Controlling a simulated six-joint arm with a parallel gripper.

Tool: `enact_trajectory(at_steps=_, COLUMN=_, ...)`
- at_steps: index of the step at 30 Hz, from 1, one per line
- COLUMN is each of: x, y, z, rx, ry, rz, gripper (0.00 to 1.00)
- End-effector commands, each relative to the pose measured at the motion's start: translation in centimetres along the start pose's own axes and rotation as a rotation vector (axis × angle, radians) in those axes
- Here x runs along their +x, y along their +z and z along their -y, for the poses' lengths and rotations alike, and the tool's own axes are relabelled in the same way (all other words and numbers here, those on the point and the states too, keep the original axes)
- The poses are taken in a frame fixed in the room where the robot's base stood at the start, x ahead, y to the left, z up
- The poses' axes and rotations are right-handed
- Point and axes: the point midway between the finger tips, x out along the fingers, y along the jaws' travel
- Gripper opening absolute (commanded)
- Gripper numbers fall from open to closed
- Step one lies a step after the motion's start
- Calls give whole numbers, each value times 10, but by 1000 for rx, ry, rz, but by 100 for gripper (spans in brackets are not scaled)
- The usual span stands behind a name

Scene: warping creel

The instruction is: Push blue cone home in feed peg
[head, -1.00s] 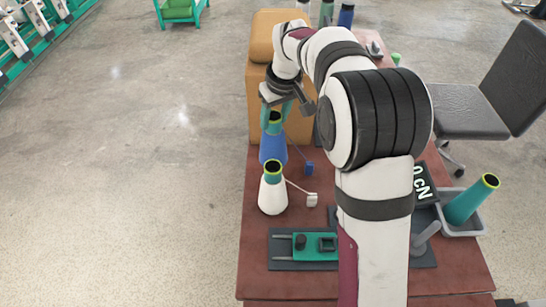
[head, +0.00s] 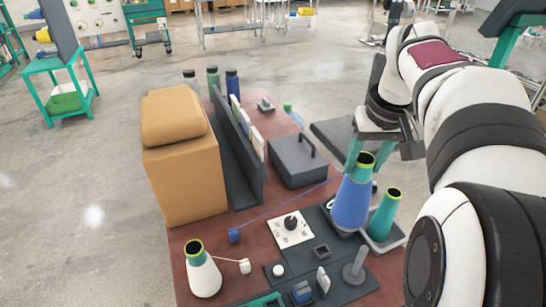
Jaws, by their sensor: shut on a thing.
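The blue cone (head: 352,203) stands upright at the right of the table, with a yellow-green rim and a dark teal band at its top. My gripper (head: 364,153), with teal fingers, is at the cone's top and shut on it. A grey peg (head: 356,268) stands empty on a dark plate, in front of the cone. It may be the feed peg; I cannot tell. A thin blue thread runs from the cone to a small blue block (head: 234,235). Whether the cone's base touches anything is unclear.
A teal cone (head: 385,215) leans in a grey tray (head: 390,245) close beside the blue cone. A white cone (head: 204,272) stands at front left. A dark box (head: 298,163) and an upright panel (head: 237,150) stand behind. An orange block (head: 180,165) stands at left.

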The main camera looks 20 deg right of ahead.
Motion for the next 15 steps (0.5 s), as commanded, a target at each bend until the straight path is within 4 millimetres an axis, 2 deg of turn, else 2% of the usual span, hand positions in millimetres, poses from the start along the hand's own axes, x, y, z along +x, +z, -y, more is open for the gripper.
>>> enact_trajectory(at_steps=1, x=-9, y=11, z=-16, rx=52, ry=12, rz=-2, gripper=0)
enact_trajectory(at_steps=3, x=-17, y=22, z=-31, rx=105, ry=26, rz=-2, gripper=0)
enact_trajectory(at_steps=6, x=-24, y=32, z=-42, rx=147, ry=36, rz=-1, gripper=0)
enact_trajectory(at_steps=10, x=-19, y=36, z=-44, rx=156, ry=37, rz=1, gripper=0)
enact_trajectory(at_steps=15, x=0, y=41, z=-43, rx=155, ry=36, rz=2, gripper=0)
